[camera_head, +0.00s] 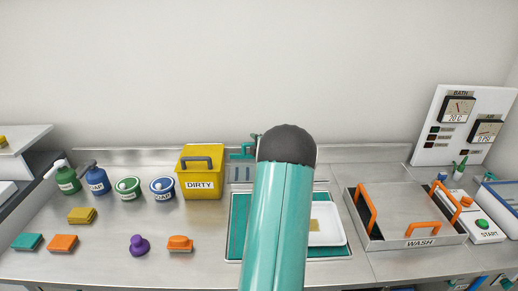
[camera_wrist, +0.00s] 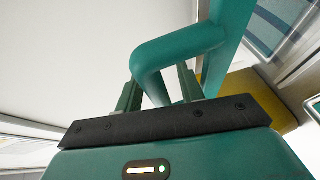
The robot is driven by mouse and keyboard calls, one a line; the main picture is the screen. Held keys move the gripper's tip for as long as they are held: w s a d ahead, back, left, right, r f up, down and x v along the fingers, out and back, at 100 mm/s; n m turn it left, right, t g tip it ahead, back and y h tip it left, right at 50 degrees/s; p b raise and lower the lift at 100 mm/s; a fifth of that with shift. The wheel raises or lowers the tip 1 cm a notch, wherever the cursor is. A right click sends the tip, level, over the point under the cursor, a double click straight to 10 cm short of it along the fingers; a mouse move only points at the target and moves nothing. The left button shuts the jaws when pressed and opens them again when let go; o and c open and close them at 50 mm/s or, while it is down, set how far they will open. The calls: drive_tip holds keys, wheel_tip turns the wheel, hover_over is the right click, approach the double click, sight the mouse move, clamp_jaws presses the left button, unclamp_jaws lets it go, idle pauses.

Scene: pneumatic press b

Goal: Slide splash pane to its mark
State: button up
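The splash pane shows only in part in the camera_head view, as a teal-framed piece (camera_head: 240,155) at the back of the sink, left of my arm; my arm hides the rest. In the wrist view a thick teal bent handle (camera_wrist: 180,45) runs from a teal upright, apparently the pane's frame (camera_wrist: 228,45). My gripper (camera_wrist: 158,84) has one finger on each side of the handle's near leg. A narrow gap shows at the right finger, so the fingers look apart around it. In the camera_head view the gripper is hidden behind my arm. I cannot make out the mark.
A yellow DIRTY bin (camera_head: 200,184) stands left of the sink (camera_head: 236,228). A white tray (camera_head: 325,232) lies at the sink's right. The WASH basin (camera_head: 378,242) with orange handles is farther right. Bottles, tubs and sponges stand on the left counter.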

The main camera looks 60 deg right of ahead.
clamp_jaws()
drive_tip(key=s+d, duration=0.4)
drive_tip(key=s, duration=0.5)
drive_tip(key=s+d, duration=0.5)
drive_tip(key=s, duration=0.4)
drive_tip(key=shift+s+d, duration=0.2)
drive_tip(key=shift+s, duration=0.1)
drive_tip(key=shift+o, duration=0.4)
unclamp_jaws()
idle(3.3)
drive_tip(key=v, duration=1.4)
